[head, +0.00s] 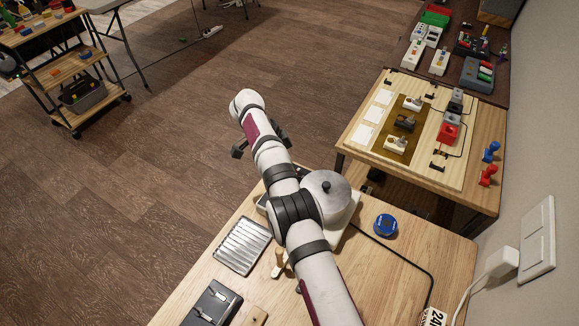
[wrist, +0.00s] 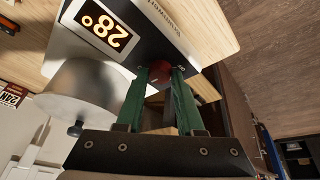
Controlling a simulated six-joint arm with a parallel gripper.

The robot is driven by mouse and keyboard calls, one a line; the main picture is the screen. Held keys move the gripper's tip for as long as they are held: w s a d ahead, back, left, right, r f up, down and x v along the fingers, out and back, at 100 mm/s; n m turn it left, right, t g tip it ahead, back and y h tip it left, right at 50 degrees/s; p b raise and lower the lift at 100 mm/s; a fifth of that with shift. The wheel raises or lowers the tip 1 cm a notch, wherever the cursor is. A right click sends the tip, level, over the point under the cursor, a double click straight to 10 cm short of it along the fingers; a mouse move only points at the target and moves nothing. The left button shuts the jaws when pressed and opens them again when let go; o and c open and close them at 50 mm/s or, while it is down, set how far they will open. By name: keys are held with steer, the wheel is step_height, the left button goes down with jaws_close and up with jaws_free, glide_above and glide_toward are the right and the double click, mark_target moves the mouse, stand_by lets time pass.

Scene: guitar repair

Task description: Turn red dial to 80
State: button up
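The red dial (wrist: 159,70) sits on the dark front panel of a heating pot's base in the wrist view. My gripper (wrist: 160,77) has its two green fingers on either side of the dial, with the tips closed against it. The lit display (wrist: 104,25) beside the dial is turned in the picture and appears to read 28°. The pot's metal lid (wrist: 85,90) with a black knob is to the left. In the head view the pot (head: 326,192) stands behind my arm; the dial and my fingertips are hidden there.
A blue round tin (head: 385,225) stands right of the pot, near a black cable. A ridged metal tray (head: 242,246) and a dark box (head: 213,304) lie to the left. A second table (head: 357,150) with parts is behind. Bare wood shows at the front right.

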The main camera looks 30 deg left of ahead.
steer(key=o, duration=0.4)
